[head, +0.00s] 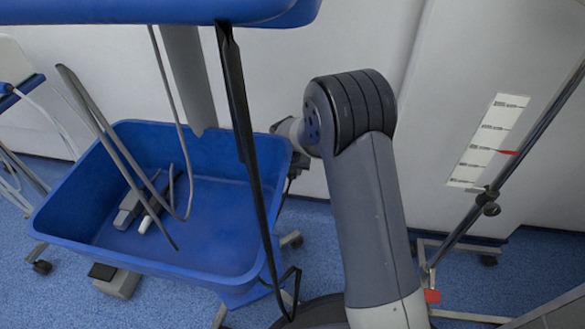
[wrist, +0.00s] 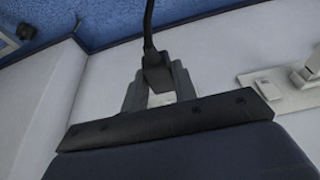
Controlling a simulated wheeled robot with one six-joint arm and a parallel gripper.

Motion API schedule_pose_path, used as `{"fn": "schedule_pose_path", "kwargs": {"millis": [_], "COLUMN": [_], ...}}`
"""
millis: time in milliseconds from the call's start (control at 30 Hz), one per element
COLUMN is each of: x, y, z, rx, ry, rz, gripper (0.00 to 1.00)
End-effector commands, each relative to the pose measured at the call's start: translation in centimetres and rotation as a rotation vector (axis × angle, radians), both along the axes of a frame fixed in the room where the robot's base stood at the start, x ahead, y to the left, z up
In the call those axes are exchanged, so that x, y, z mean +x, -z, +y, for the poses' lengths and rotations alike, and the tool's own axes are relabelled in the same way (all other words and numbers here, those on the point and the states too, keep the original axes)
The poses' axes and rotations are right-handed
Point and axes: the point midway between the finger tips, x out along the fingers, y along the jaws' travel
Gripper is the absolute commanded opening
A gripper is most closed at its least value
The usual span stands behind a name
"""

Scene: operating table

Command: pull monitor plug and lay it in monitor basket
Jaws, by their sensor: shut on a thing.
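The black monitor plug (wrist: 157,74) sits between the two grey fingers of my gripper (wrist: 159,84) in the wrist view, and the gripper is shut on it. Its black cable runs from the plug to the top edge of that view. I cannot tell from this angle whether the plug touches a socket. The blue monitor basket (head: 190,268) is at the left of the head view, with grey cables and connectors lying in it. My arm reaches behind the basket's right side there, and the fingers and plug are hidden.
A pale socket panel (wrist: 275,92) with a white fitting is on the wall at the right of the wrist view. A pole (head: 510,170) stands at the right. A blue shelf (head: 160,10) overhangs the basket.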

Motion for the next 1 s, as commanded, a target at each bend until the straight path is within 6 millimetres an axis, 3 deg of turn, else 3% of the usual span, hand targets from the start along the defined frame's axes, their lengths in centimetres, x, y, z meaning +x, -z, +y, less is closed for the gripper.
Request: {"fn": "schedule_pose_path", "kwargs": {"millis": [1000], "x": [-1.9], "y": [-7.6], "z": [0.4], "rx": [0.002], "ry": [-0.001], "rz": [-0.001], "gripper": [0.00]}}
